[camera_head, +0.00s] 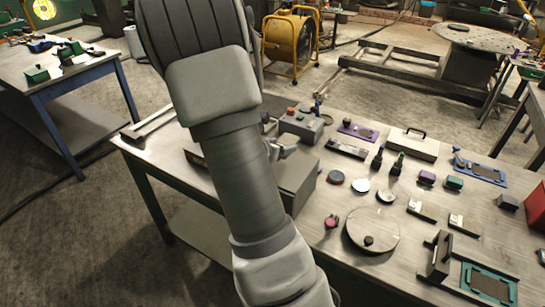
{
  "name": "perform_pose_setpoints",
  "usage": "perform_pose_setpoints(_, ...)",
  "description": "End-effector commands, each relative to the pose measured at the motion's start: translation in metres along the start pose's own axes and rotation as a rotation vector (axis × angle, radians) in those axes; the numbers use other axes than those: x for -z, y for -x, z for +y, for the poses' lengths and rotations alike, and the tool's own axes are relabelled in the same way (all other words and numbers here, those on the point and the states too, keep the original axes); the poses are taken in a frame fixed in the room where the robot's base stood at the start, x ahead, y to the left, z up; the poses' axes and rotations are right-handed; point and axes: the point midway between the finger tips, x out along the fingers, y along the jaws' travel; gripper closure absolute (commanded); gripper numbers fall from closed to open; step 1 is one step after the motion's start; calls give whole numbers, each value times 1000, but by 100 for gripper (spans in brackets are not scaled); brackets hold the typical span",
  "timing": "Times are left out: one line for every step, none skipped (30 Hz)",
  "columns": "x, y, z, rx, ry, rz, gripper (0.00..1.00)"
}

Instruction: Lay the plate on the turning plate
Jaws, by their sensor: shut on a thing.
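A wide, pale round disc (385,224) lies flat on the workbench, right of my arm, with a small dark knob-like piece on its near part. It looks like the turning plate. I cannot tell whether any of these is the plate. My arm crosses the middle of the view and covers part of the bench.
The workbench (410,262) also carries a grey box (297,180), a control box with buttons (300,125), a lidded case (413,145), small bottles, and a teal-framed fixture (489,284) at the front right. A second table (50,80) stands at left.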

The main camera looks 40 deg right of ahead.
Motion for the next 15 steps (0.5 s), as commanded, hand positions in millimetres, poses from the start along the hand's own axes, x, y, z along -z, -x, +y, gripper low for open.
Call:
perform_pose_setpoints(4,1,8,-1,3,-2,100)
perform_pose_setpoints(6,1,11,-1,2,-3,100)
perform_pose_setpoints(9,1,16,-1,0,-4,100)
perform_pose_setpoints(11,1,18,-1,0,-4,100)
perform_pose_setpoints(13,2,20,0,0,-4,100)
perform_pose_setpoints(15,2,21,0,-1,-4,100)
perform_pose_setpoints(16,2,22,1,-2,-4,100)
perform_pose_setpoints(16,1,23,1,-2,-4,100)
perform_pose_setpoints(18,0,23,2,-2,-3,100)
perform_pose_setpoints(21,-1,23,2,0,-3,100)
perform_pose_setpoints(24,-2,23,2,1,-2,100)
perform_pose_setpoints(28,-5,23,3,1,-2,100)
perform_pose_setpoints(32,-7,23,3,2,-2,100)
perform_pose_setpoints(35,-9,22,3,2,-2,100)
perform_pose_setpoints(39,-11,23,2,2,-3,100)
